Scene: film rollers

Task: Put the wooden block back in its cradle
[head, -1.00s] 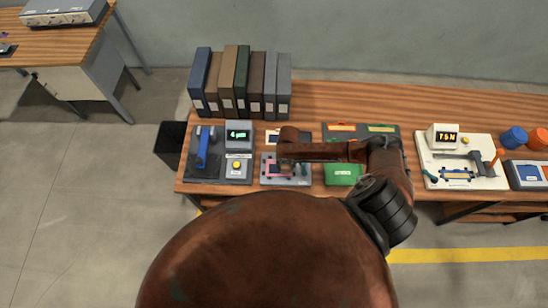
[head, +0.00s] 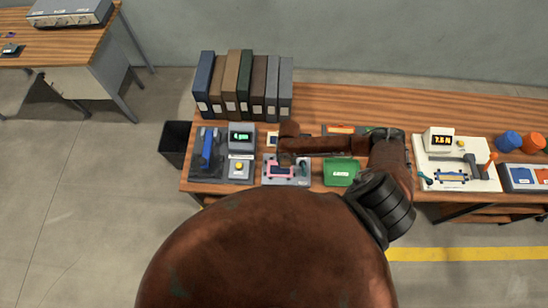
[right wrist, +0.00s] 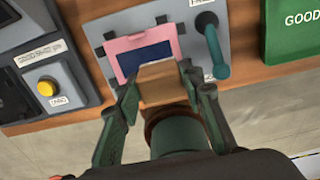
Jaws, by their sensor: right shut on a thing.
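A wooden block (right wrist: 162,82) is between the fingertips of my right gripper (right wrist: 160,84) in the right wrist view. The gripper is shut on it, just in front of a pink frame with a dark blue panel (right wrist: 145,58). Whether the block touches the frame I cannot tell. In the head view my right arm reaches over the small grey fixture (head: 303,183) and hides the block and most of the gripper. I cannot make out a cradle for the block with certainty. My left gripper is not in view.
A teal-handled lever (right wrist: 214,50) stands close to the right of the frame. A green bin (head: 341,173) is farther right. A dark panel with a yellow button (head: 239,167) lies left. Binders (head: 241,85) stand behind. The bench's front edge is close.

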